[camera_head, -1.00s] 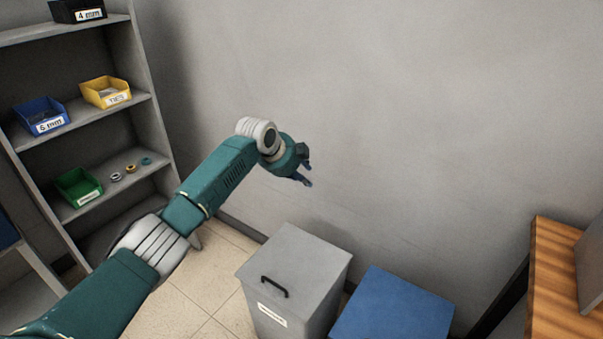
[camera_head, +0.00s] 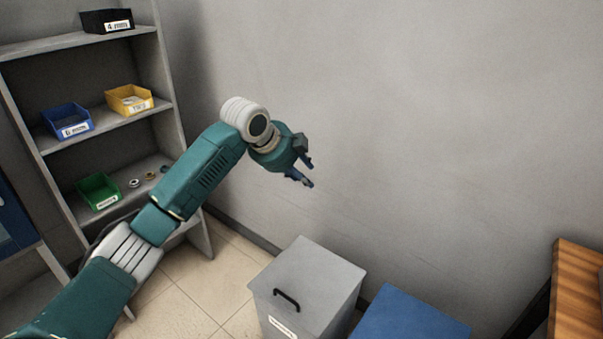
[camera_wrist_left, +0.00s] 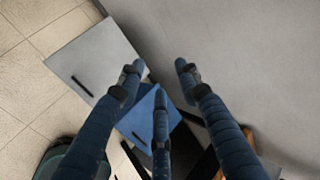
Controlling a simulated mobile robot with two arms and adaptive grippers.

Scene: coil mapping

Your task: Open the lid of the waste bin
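The grey waste bin (camera_head: 312,300) stands on the floor against the wall, low in the head view. Its lid (camera_head: 312,268) is shut and has a black handle (camera_head: 287,298) near its front edge. A white label (camera_head: 282,326) is on the bin's front. My left gripper (camera_head: 309,174) is above and behind the bin, near the wall, apart from the lid. Its fingers are spread and empty. In the left wrist view the lid (camera_wrist_left: 100,55) and its handle (camera_wrist_left: 82,87) show at upper left, beyond the spread fingers (camera_wrist_left: 160,85). My right gripper is not in view.
A blue box top (camera_head: 412,315) is right of the bin. A wooden table (camera_head: 577,290) stands at far right. A grey shelf (camera_head: 130,120) at left holds a black bin (camera_head: 107,21), blue bin (camera_head: 67,120), yellow bin (camera_head: 130,99), green bin (camera_head: 98,190) and small rings (camera_head: 150,176).

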